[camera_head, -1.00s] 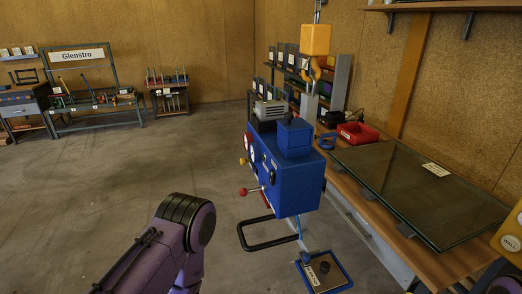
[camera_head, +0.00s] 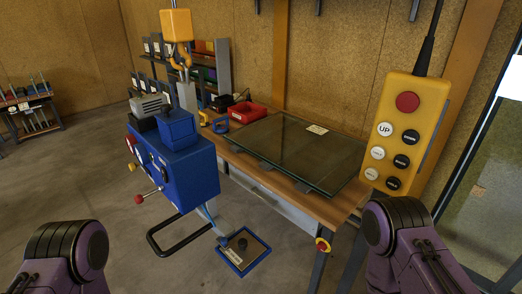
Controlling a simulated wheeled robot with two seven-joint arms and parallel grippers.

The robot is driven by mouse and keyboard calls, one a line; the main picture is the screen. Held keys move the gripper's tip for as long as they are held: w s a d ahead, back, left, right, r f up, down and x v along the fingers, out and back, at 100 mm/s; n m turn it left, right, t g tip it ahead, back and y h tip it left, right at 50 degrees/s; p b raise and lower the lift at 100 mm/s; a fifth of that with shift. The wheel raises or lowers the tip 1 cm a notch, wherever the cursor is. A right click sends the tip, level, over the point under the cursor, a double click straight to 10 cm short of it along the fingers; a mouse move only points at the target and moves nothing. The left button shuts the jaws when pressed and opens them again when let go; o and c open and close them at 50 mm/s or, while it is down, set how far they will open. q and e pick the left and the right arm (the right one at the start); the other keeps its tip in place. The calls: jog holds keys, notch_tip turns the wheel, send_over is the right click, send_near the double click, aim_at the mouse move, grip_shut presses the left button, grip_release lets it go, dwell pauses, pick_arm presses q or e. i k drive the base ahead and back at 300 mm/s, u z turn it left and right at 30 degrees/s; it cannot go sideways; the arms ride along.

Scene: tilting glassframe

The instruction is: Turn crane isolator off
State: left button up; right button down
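A red and yellow knob (camera_head: 323,245) sits at the front of the workbench, near the top of its leg; it looks like an isolator switch, but its label and setting are too small to read. A yellow crane pendant (camera_head: 405,134) hangs at the right on a black cable. It has a red button on top and several white and black buttons below, one marked UP. The yellow crane hoist (camera_head: 176,25) with its hook hangs at the upper left. Only purple and black links of my arms show at the bottom left and right; both grippers are out of view.
The wooden workbench (camera_head: 268,172) carries a glass pane (camera_head: 300,150) and a red bin (camera_head: 247,112). A blue machine (camera_head: 190,170) with levers stands left of it, with a foot pedal plate (camera_head: 243,252) on the floor.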

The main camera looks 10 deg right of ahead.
aim_at(321, 246)
jog(key=z, duration=0.05)
jog(key=k, duration=0.5)
jog(key=u, duration=0.75)
jog(key=i, duration=0.8)
jog(key=z, duration=2.35)
